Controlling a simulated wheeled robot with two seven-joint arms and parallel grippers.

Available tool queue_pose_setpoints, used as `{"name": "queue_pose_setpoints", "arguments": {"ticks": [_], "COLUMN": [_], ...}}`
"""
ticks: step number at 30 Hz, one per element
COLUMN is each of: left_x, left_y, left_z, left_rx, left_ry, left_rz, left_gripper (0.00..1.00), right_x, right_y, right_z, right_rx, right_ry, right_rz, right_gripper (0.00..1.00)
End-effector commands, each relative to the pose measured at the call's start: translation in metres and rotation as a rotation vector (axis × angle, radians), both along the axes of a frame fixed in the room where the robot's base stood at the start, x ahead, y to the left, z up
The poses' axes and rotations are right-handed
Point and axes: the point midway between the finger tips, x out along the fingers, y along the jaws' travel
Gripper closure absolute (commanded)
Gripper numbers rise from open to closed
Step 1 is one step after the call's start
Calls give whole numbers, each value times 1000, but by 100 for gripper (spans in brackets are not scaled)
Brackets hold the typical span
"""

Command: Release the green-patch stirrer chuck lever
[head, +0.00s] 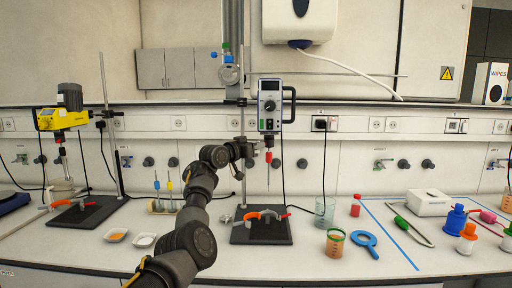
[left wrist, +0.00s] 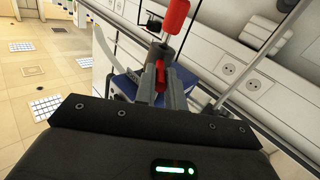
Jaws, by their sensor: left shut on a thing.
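The stirrer with the green patch (head: 262,126) is the white and dark unit (head: 270,98) on the stand in the middle of the head view. Its red chuck (head: 268,157) hangs below the motor, with a thin shaft under it. My left gripper (head: 250,150) is at the chuck's left side. In the left wrist view a red chuck part (left wrist: 175,15) shows at the top, and the narrow red lever (left wrist: 160,77) lies between my left fingertips (left wrist: 160,90). The left gripper is shut on this lever. My right gripper is not in view.
A yellow stirrer (head: 62,118) stands at the left. A dark base plate (head: 262,232) with red and orange clamps lies below the chuck. Cables hang behind.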

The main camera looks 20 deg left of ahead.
Motion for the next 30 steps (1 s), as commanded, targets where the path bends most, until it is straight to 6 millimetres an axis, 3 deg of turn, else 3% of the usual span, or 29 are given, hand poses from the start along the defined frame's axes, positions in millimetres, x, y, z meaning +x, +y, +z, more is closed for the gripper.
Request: {"name": "queue_pose_setpoints", "arguments": {"ticks": [8,9,13,23,30], "left_x": [0,-1,-1,-3,-28], "left_y": [1,1,1,3,13], "left_z": [5,5,4,1,-2], "left_rx": [-1,-1,0,1,3], "left_ry": [-8,-8,-6,-4,-6], "left_rz": [3,3,4,4,8], "left_gripper": [100,84,67,67,67], "right_x": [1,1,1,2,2], "right_y": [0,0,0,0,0], "right_z": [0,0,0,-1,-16], "right_rx": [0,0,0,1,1], "right_ry": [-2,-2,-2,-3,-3], "right_rz": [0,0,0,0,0], "right_gripper": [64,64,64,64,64]}}
